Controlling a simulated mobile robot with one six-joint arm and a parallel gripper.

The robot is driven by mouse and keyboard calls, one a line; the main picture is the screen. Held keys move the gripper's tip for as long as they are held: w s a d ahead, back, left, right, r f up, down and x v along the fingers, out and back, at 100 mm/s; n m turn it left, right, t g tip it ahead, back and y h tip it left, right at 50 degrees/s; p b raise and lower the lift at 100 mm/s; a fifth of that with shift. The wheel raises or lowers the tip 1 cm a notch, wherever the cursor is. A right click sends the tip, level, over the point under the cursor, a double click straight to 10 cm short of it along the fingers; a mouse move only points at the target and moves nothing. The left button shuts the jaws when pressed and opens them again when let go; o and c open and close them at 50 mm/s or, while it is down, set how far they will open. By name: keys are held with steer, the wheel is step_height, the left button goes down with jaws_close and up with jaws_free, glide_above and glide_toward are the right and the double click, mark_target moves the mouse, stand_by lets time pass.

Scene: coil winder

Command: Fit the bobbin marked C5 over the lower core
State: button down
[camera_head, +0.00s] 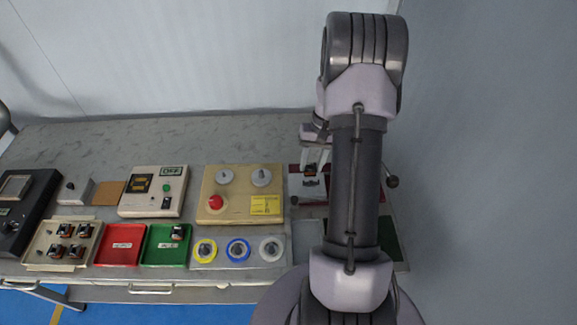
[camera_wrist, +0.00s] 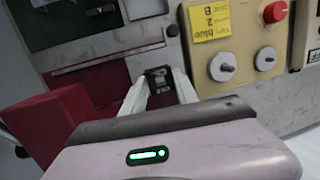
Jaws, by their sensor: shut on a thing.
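My gripper (camera_head: 314,160) is at the right part of the bench, beside my arm link, with its jaws pointing down. It is shut on a small dark bobbin (camera_head: 311,169) with an orange-brown part. In the wrist view the bobbin (camera_wrist: 158,74) sits between the two pale fingertips (camera_wrist: 161,88); its mark is not readable. Just below it in the head view is a grey, pronged piece (camera_head: 311,183), seemingly the lower core, on a pale plate (camera_head: 295,188). I cannot tell whether the bobbin touches the core.
A beige tray (camera_head: 41,262) holds several bobbins. A red tray (camera_head: 121,257) is empty, and a green tray (camera_head: 155,256) holds one. A cream panel with spools and a red button (camera_head: 215,202) stands left of the gripper. A red block (camera_wrist: 50,125) is close by.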

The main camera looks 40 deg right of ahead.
mark_target(312, 180)
steer(key=shift+w+d, duration=0.1)
steer(key=shift+d, duration=0.4)
steer(key=shift+f, duration=0.1)
steer(key=shift+f+b, duration=0.35)
steer(key=shift+b, duration=0.1)
steer(key=b+x, duration=0.3)
steer(key=x, duration=0.1)
steer(key=shift+s+d, duration=0.25)
steer(key=shift+d, duration=0.05)
steer(key=shift+f, duration=0.2)
steer(key=shift+f+b, duration=0.35)
steer(key=shift+f, duration=0.05)
